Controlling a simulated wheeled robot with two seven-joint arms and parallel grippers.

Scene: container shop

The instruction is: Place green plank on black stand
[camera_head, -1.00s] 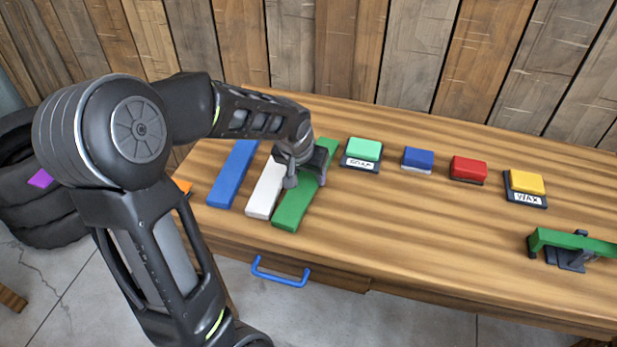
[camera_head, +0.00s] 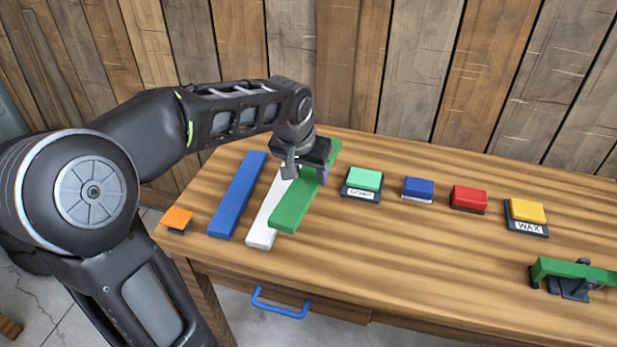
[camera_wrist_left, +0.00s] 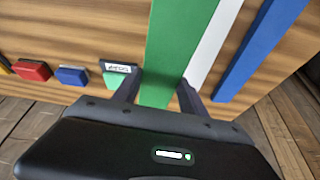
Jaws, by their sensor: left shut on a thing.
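The green plank (camera_head: 294,207) is long and flat and runs away from me on the left half of the table. My left gripper (camera_head: 309,172) is shut on its far half from above. In the left wrist view the green plank (camera_wrist_left: 182,40) runs between the two fingers. It appears raised a little above the table and covers part of the white plank beside it.
A white plank (camera_head: 261,233) and a blue plank (camera_head: 239,194) lie left of the green plank. An orange block (camera_head: 177,218) is at the left corner. Soap (camera_head: 364,180), blue (camera_head: 419,187), red (camera_head: 469,198) and yellow wax (camera_head: 527,211) blocks line the back. The front middle is clear.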

